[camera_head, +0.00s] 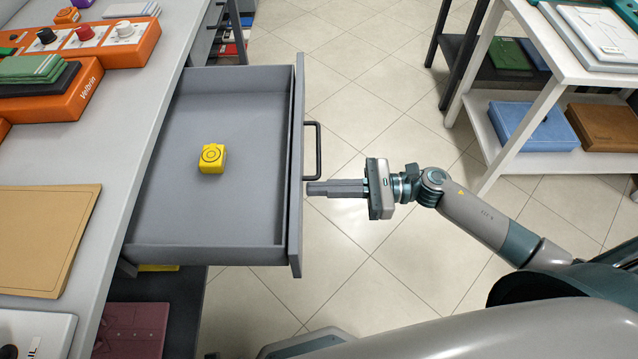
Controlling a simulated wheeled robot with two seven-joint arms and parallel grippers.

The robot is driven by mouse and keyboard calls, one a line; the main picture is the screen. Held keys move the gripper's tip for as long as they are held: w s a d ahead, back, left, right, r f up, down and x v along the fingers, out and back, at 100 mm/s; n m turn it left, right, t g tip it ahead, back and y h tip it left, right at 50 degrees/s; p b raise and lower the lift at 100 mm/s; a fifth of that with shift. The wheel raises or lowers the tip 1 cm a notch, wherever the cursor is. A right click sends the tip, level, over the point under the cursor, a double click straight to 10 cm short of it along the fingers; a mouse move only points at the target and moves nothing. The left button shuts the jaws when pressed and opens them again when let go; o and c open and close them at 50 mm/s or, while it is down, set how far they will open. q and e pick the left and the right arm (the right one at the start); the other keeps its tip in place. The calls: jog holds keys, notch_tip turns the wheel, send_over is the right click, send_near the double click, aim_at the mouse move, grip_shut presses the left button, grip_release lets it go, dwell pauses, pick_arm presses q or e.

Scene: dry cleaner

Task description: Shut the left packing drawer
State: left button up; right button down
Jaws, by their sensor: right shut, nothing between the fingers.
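The grey packing drawer (225,226) stands pulled out from under the counter at the left. A yellow block (212,158) with a ring mark lies inside it. The drawer's front panel (296,170) faces right and carries a black bar handle (317,150). My right gripper (310,188) is shut and empty. Its fingers point left, and the tips are at the front panel, just below the handle in the picture. I cannot tell whether they touch the panel. My left gripper is not in view.
The grey counter (125,165) holds orange devices (110,48), green pads and a tan board (42,235). A white shelf rack (485,118) with folded goods stands at the right. Tiled floor lies open between.

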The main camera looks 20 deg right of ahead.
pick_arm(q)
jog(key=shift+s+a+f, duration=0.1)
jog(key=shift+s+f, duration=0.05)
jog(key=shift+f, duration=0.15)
pick_arm(e)
jog(key=shift+w+a, duration=0.15)
jog(key=shift+a, duration=0.2)
jog(key=shift+a, duration=0.15)
jog(key=b+x, duration=0.1)
jog(key=x, duration=3.1)
jog(key=shift+f+b, duration=0.1)
jog(key=shift+b, duration=0.25)
jog(key=shift+w+a, duration=0.1)
jog(key=shift+a, duration=0.15)
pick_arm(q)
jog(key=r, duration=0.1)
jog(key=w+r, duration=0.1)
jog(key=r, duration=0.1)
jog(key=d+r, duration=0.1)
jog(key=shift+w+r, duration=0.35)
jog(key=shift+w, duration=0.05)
pick_arm(e)
jog(key=shift+a+r, duration=0.15)
jog(key=shift+r, duration=0.1)
